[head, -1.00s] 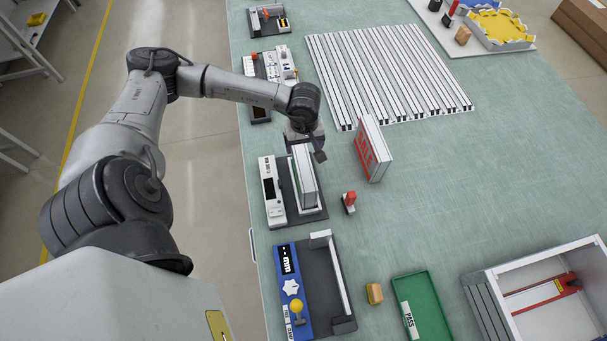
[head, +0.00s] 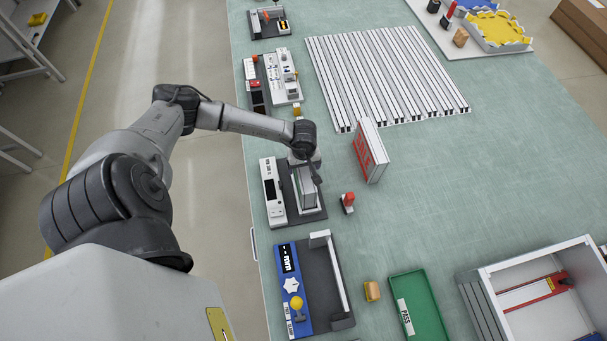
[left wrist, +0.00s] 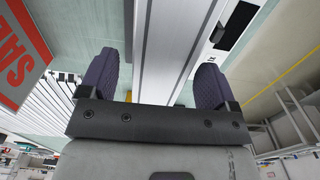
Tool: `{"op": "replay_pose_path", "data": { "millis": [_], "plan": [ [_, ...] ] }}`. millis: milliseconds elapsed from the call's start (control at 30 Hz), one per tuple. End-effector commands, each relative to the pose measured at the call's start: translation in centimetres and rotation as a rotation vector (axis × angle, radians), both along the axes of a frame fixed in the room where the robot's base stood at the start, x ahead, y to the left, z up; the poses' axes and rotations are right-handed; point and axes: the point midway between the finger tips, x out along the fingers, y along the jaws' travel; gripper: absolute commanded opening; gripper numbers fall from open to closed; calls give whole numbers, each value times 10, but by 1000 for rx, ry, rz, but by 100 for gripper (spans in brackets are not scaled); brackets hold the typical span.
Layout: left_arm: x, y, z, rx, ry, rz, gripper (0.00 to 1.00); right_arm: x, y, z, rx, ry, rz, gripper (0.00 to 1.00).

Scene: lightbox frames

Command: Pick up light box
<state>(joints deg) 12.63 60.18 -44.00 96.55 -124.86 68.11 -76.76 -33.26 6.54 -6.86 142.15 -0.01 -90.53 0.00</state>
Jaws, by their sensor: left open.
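The light box (head: 309,193) is a slim white frame standing on edge in a dark fixture (head: 318,214) on the green table. My left gripper (head: 307,172) is over its far end, pointing down. In the left wrist view the light box (left wrist: 165,50) runs between the two open dark fingers (left wrist: 157,78). I cannot tell whether either finger touches it. The arm's end hides part of the box in the head view. My right gripper is in neither view.
A second white-framed panel with a red lettered face (head: 370,152) stands to the right. A small red-topped item (head: 348,202) is near the fixture. White rails (head: 385,75) lie behind. A blue-edged station (head: 292,262), green tray (head: 428,310) and open crate (head: 478,300) are in front.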

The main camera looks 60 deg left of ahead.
Motion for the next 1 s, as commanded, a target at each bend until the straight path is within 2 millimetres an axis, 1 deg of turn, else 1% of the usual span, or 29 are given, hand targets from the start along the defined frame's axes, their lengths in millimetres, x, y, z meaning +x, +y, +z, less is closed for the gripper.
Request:
{"op": "replay_pose_path", "data": {
  "millis": [100, 333, 367, 1000],
  "plan": [
    [-1, 0, -6, 1, 2, 0, 83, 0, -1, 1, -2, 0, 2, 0],
    [0, 0, -7, 1, 1, -1, 83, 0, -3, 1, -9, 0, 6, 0],
    [0, 0, -7, 1, 1, -1, 81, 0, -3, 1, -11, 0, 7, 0],
    [0, 0, -6, 1, 0, 0, 20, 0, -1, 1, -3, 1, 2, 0]
  ]
}}
